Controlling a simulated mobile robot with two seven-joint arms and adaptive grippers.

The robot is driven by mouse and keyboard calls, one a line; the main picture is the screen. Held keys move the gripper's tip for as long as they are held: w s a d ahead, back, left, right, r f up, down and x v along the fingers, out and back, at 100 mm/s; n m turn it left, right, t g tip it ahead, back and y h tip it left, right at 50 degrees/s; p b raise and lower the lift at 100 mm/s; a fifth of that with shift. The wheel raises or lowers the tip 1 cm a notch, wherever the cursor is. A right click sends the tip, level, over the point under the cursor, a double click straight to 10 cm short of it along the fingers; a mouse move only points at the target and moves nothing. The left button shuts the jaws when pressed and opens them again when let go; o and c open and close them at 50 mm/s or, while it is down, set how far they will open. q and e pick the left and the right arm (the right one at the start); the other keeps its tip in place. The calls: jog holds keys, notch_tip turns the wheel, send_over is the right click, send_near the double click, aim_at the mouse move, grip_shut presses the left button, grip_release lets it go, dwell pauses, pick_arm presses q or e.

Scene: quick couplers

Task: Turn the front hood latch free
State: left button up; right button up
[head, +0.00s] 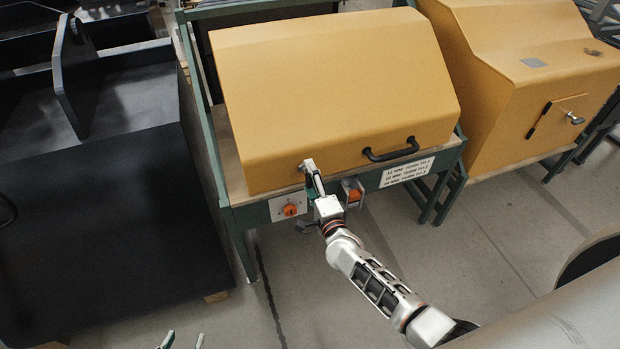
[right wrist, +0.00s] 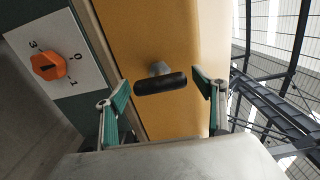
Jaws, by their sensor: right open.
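The yellow hood (head: 330,90) is down on its green frame. In the right wrist view, the front hood latch (right wrist: 162,84) is a dark rounded bar on a short metal stem, standing out from the yellow hood front (right wrist: 150,30). The bar lies across the picture. My right gripper (right wrist: 160,92) is open, one finger on each side of the latch, with visible gaps. In the head view my right gripper (head: 310,176) is at the hood's lower front edge and largely hides the latch. My left gripper (head: 183,341) shows only its two spread fingertips at the bottom edge.
An orange rotary knob (head: 290,210) on a white plate and an orange-red part (head: 352,191) sit on the frame below the hood. A black hood handle (head: 391,150) is to the right. A second yellow cabinet (head: 540,70) stands right; a black bench (head: 110,200) stands left.

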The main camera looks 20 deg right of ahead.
pick_arm(q)
jog(key=shift+s+f, duration=0.1)
jog(key=shift+s, duration=0.05)
pick_arm(e)
jog(key=s, duration=1.1)
jog(key=shift+s+d, duration=0.25)
jog(key=shift+s, duration=0.15)
pick_arm(q)
jog(key=r+p, duration=0.2)
jog(key=p, duration=0.1)
jog(key=shift+s+d, duration=0.35)
jog(key=shift+s, duration=0.05)
pick_arm(e)
jog(key=s+f+n+g+y, duration=0.1)
jog(key=s+f+n+g, duration=0.1)
jog(key=s+n, duration=0.9)
jog(key=s+f+n+g+y, duration=0.1)
jog(key=s+f+n+g, duration=0.2)
jog(key=s+n, duration=0.7)
jog(key=shift+s+a+f+n+g, duration=0.2)
jog(key=shift+s+n+g, duration=0.3)
jog(key=shift+g, duration=0.7)
pick_arm(q)
jog(key=shift+w+r, duration=0.2)
jog(key=shift+r, duration=0.1)
pick_arm(e)
jog(key=shift+w, duration=0.1)
